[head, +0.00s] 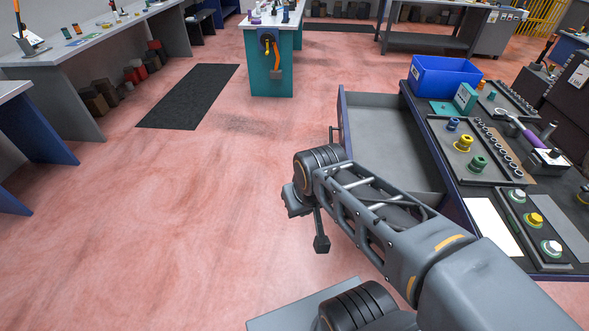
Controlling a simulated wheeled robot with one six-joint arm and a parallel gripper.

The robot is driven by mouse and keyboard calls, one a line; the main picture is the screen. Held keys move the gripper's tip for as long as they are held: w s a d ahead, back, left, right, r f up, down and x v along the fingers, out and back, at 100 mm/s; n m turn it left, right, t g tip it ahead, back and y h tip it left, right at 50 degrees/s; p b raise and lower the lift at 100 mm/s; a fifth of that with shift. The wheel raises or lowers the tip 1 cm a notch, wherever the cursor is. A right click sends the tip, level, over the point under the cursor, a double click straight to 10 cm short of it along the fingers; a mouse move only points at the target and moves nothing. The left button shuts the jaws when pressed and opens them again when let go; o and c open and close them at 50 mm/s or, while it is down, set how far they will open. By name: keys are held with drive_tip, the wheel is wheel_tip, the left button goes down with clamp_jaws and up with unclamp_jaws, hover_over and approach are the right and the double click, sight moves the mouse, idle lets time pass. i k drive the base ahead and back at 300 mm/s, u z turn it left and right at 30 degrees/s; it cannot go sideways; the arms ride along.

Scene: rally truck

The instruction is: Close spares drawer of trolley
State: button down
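The trolley (484,205) stands on the right, with a dark top. A wide drawer (392,132) sticks out from its left side, open, with a grey inside that looks empty. The drawer's blue front panel (342,112) faces left, and part of a dark handle shows on it. My arm crosses in front of the drawer's near part and hides it. My gripper (320,243) points down over the floor, left of the drawer front's near end and apart from the visible handle. Its fingers are too small and too hidden to tell open from shut.
A blue bin (443,77), a teal box (465,98) and trays with coloured fittings sit on the trolley top. A teal-sided bench (270,68) stands at the back. A black mat (190,96) lies on the red floor. The floor left of the drawer is clear.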

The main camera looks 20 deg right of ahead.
sight(380, 131)
drive_tip(key=u, duration=0.45)
drive_tip(key=i, duration=1.05)
drive_tip(key=z, duration=0.1)
